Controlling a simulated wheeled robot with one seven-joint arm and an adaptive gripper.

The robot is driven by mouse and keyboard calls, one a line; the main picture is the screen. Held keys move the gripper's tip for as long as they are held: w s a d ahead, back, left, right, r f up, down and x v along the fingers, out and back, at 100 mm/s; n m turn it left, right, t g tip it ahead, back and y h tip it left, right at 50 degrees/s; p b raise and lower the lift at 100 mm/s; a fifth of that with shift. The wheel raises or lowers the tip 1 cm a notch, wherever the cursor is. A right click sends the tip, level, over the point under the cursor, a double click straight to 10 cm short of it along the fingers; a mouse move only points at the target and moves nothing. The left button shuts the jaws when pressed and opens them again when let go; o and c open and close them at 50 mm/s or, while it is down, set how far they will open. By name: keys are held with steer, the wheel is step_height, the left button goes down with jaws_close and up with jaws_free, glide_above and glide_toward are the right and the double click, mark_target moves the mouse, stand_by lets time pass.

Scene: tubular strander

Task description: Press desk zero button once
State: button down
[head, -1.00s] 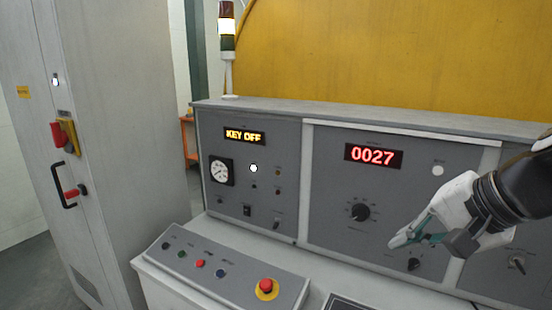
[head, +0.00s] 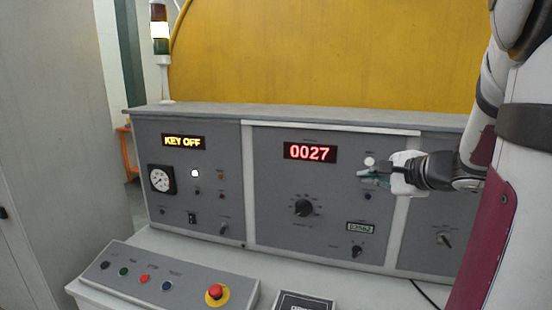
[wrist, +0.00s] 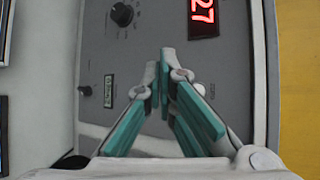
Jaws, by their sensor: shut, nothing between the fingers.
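The desk's middle panel (head: 275,205) carries a red display (head: 310,152) reading 0027. A round white button (head: 369,161) sits right of that display; a small dark button (head: 367,196) sits below it. I cannot read their labels, so I cannot tell which is the zero button. My gripper (head: 362,174) is shut and empty in front of the panel, its teal fingertips just below the white button. In the wrist view the fingers (wrist: 160,62) meet at their tips, and the white button (wrist: 200,89) shows partly beside the right finger. The small dark button is hidden there. Contact cannot be told.
A rotary knob (head: 303,208), a small grey display (head: 360,227) and a lower knob (head: 356,251) are on the same panel. The left panel shows KEY OFF (head: 184,141). A sloped button console (head: 190,285) with a red emergency stop (head: 217,294) stands in front.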

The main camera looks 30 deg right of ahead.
mark_target(369, 162)
steer(key=w+d, duration=0.5)
steer(key=d, duration=0.1)
steer(key=shift+w+d, duration=0.35)
steer(key=shift+d, duration=0.05)
stand_by(1.6)
steer(key=shift+w+d, duration=0.25)
steer(key=shift+d, duration=0.05)
steer(key=shift+w+d, duration=0.25)
steer(key=shift+d, duration=0.05)
stand_by(0.7)
steer(key=shift+s+a, duration=0.1)
steer(key=shift+a, duration=0.05)
steer(key=shift+s+a+b, duration=0.4)
steer(key=shift+s+a, duration=0.05)
stand_by(0.4)
